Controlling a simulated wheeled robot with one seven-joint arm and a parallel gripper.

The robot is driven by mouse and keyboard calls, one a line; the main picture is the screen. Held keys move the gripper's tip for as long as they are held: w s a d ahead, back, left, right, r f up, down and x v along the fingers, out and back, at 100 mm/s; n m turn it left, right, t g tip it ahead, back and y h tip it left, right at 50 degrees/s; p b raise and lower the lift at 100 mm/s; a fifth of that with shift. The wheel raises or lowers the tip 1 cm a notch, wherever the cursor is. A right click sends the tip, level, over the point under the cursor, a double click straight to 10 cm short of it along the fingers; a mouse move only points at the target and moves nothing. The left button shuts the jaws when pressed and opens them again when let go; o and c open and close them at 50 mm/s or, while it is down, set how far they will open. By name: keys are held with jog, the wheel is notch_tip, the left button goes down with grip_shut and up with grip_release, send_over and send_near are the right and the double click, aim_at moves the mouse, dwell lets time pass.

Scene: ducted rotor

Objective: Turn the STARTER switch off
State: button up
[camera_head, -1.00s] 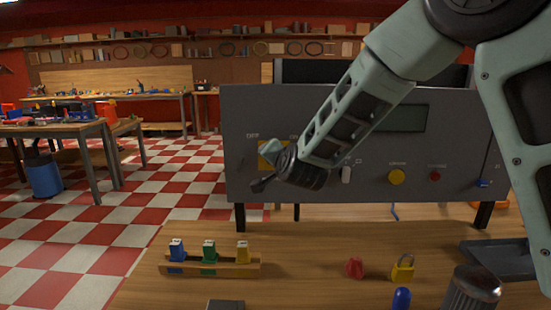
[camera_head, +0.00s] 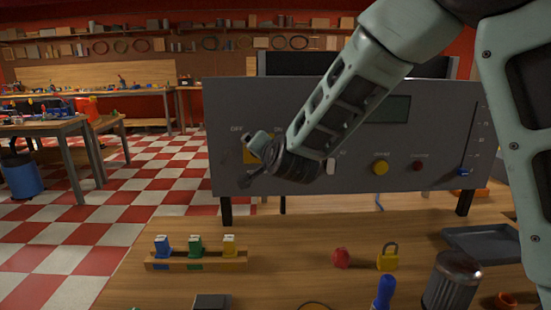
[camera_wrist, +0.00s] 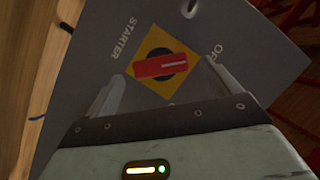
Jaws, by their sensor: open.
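The STARTER switch (camera_wrist: 162,66) is a red bar handle on a black disc, set in a yellow square plate. In the wrist view the bar lies nearly level, its white-marked end towards the OFF label (camera_wrist: 215,50); the STARTER label (camera_wrist: 124,38) is at upper left. My gripper (camera_wrist: 162,76) is open, with one finger on each side of the switch, close to the plate. I cannot tell whether the fingers touch the handle. In the head view my gripper (camera_head: 254,160) covers most of the switch, and part of the yellow plate (camera_head: 249,150) shows behind it.
The grey panel (camera_head: 228,120) stands on black legs. It also carries a white switch (camera_head: 331,166), a yellow button (camera_head: 380,168), a red button (camera_head: 417,167) and a blue slider (camera_head: 463,171). A key rack (camera_head: 200,264), a padlock (camera_head: 388,260) and a red knob (camera_head: 341,258) are on the bench below.

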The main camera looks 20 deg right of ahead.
jog(key=v, duration=1.4)
jog(key=shift+s+b, duration=0.4)
jog(key=shift+b, duration=0.05)
jog(key=shift+r, duration=0.1)
jog(key=s+a+f+n+g+y, duration=0.5)
jog(key=s+a+f+n+g, duration=0.2)
jog(key=s+a+f+n, duration=0.3)
jog(key=s+d+f+n+g+h, duration=0.1)
jog(key=s+n+g, duration=0.1)
jog(key=s, duration=0.3)
jog(key=s+d+f+n+g+h+p, duration=0.1)
jog(key=s+n+g, duration=0.1)
jog(key=s, duration=0.3)
jog(key=s+d+f+n+g+h, duration=0.1)
jog(key=s+d+f+n+g, duration=0.1)
jog(key=s, duration=0.3)
jog(key=shift+s+n+g+h, duration=0.4)
jog(key=shift+n+g, duration=0.2)
jog(key=shift+g, duration=0.3)
